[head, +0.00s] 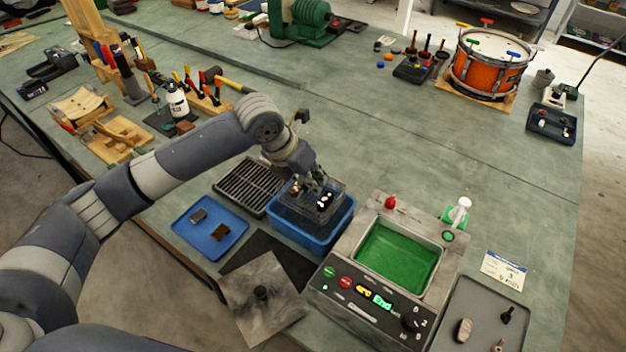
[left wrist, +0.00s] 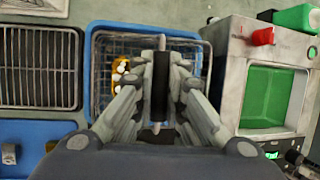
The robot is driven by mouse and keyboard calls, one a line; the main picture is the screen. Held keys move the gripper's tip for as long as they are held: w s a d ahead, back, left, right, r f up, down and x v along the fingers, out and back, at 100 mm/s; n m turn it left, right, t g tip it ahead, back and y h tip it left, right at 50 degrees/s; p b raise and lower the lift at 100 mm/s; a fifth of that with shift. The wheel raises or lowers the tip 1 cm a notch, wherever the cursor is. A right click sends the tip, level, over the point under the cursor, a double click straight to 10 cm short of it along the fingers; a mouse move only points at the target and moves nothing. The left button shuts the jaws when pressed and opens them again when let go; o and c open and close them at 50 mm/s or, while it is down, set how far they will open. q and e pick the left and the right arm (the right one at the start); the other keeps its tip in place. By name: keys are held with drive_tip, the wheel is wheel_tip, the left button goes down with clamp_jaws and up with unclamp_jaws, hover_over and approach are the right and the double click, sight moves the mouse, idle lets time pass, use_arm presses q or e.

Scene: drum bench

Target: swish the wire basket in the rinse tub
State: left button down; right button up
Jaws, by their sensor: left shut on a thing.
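The wire basket (head: 326,210) is inside the blue rinse tub (head: 318,237), with part of its mesh showing above the tub's rim. Small parts, some white and some brass-coloured, lie in it. In the left wrist view the basket (left wrist: 104,65) sits within the walls of the rinse tub (left wrist: 90,92). My left gripper (head: 316,184) reaches down over the tub and is shut on the basket's handle, dark between the fingers (left wrist: 160,85). How deep the basket sits in the water cannot be told. My right gripper is in neither view.
An ultrasonic cleaner with green liquid (head: 398,258) stands right of the tub. A black drain rack (head: 252,186) lies left of it, and a blue tray (head: 208,238) with two small parts is nearer. A square lid (head: 263,299) lies in front.

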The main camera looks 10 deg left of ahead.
sight(313, 196)
use_arm(q)
drive_tip(key=shift+f+b, duration=2.7)
drive_tip(key=shift+f, duration=0.1)
drive_tip(key=shift+f+b, duration=0.7)
drive_tip(key=shift+f, duration=1.3)
drive_tip(key=shift+r+p, duration=1.2)
drive_tip(key=shift+f, duration=0.15)
drive_tip(key=shift+f+b, duration=0.6)
drive_tip(key=shift+f, duration=0.45)
drive_tip(key=shift+r, duration=0.1)
